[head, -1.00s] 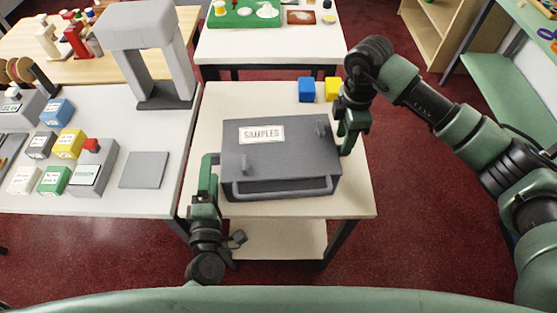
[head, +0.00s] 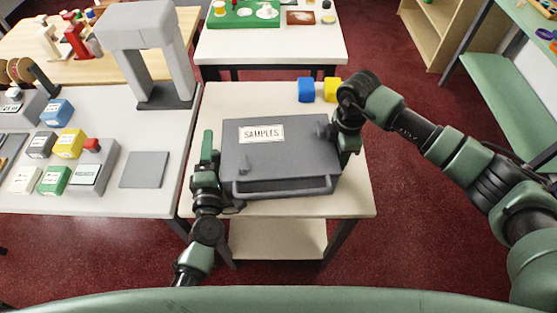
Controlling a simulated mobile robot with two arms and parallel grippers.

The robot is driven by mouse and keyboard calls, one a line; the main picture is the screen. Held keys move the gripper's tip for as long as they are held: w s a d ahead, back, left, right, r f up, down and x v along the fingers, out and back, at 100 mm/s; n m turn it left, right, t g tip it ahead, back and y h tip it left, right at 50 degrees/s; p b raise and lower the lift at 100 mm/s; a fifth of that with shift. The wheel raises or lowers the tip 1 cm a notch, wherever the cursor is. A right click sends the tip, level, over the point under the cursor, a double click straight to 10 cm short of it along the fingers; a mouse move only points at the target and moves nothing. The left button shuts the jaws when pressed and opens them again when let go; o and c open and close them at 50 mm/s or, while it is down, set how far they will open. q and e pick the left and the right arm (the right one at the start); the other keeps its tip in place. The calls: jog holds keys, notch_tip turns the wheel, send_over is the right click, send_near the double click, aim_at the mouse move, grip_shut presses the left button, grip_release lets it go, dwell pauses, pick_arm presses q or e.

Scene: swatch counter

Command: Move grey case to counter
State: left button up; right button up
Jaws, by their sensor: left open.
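The grey case (head: 285,160) with a "SAMPLES" label lies flat on a small cream table (head: 255,98), its front handle toward me. The white counter (head: 125,203) stands to the left of that table. My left gripper (head: 207,148) is at the case's left side, fingers pointing away from me. It is open, and I cannot tell whether it touches the case. My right gripper (head: 347,145) is close against the case's right side. Its fingers are mostly hidden by its own wrist, so its grip is unclear.
On the counter stand a grey arch (head: 150,50), several coloured blocks and a flat grey square (head: 144,170). Blue (head: 306,90) and yellow (head: 331,88) cubes sit behind the case. A gap of red floor separates the front of counter and table.

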pick_arm(q)
jog(key=c, duration=1)
pick_arm(e)
grip_shut()
pick_arm(q)
grip_shut()
pick_arm(e)
jog(key=shift+w+r, duration=0.1)
jog(key=shift+r, duration=0.05)
